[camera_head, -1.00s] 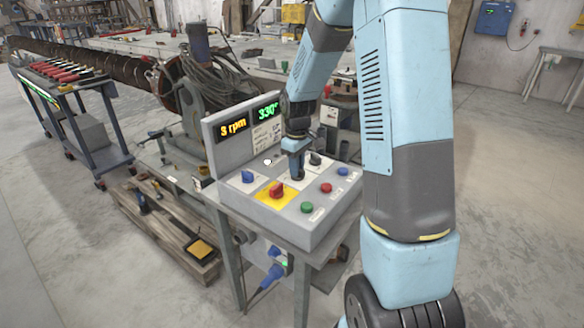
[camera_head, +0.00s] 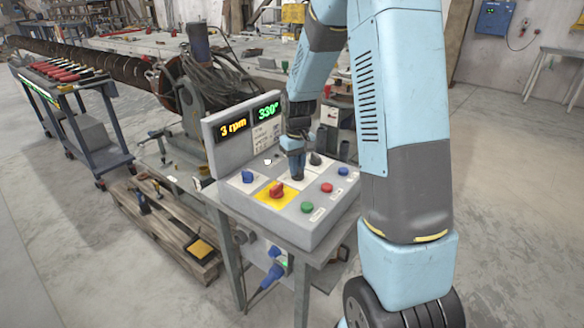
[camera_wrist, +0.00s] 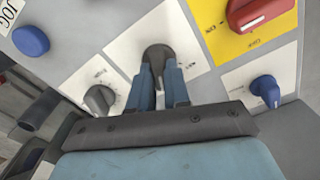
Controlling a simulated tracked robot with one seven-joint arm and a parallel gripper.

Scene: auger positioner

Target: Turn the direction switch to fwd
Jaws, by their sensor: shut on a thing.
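The control console (camera_head: 265,222) has a sloped panel with knobs and buttons. My gripper (camera_head: 296,178) points down onto the middle of this panel. In the wrist view, my gripper (camera_wrist: 160,88) is shut on a dark grey switch knob (camera_wrist: 156,54) on a white label plate, one finger on each side. This looks like the direction switch, but its label is too small to read.
Near it are a red knob (camera_head: 277,190) on a yellow plate, a blue knob (camera_head: 248,177), a dark grey knob (camera_head: 315,159), a red button (camera_head: 326,187), a green button (camera_head: 307,208) and a blue button (camera_head: 343,171). The upright display (camera_head: 233,127) reads 3 rpm and 330°.

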